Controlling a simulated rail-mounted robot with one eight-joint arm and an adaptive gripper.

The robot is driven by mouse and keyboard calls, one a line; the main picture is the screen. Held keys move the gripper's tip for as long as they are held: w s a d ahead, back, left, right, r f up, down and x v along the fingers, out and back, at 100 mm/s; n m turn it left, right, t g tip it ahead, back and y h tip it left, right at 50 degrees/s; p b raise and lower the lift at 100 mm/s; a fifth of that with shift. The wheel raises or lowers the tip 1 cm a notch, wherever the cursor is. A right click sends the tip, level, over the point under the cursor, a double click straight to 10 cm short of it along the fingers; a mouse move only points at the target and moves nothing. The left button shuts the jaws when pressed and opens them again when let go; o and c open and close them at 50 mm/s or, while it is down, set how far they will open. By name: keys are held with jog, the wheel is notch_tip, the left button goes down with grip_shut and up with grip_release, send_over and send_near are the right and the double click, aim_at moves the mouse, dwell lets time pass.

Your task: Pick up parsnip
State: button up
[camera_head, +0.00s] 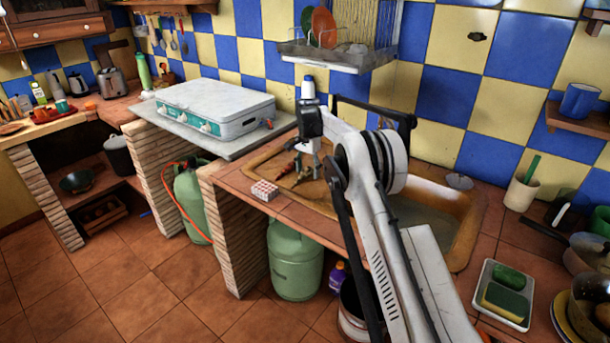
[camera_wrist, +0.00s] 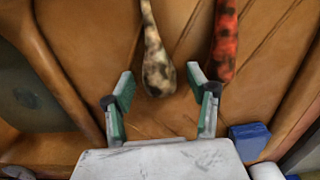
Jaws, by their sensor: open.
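In the wrist view, a cream, dark-mottled, tapering root that looks like the parsnip (camera_wrist: 151,40) lies on the brown ribbed surface of the sink's draining area. Its thick rounded end points toward my gripper (camera_wrist: 160,82), between and just beyond the two green-padded fingertips. The fingers are apart and nothing is held. A red, dark-speckled long item (camera_wrist: 225,42) lies to its right, beyond the right fingertip.
The brown sink unit (camera_head: 462,232) has a raised rim and a basin at right. A small red-and-white box (camera_head: 265,190) stands on the counter edge. A blue block (camera_wrist: 250,140) is right of my gripper. A dish rack (camera_head: 330,55) hangs above; a sponge tray (camera_head: 503,294) sits right.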

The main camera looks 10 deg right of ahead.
jog(key=c, duration=1.3)
jog(key=shift+r, duration=0.15)
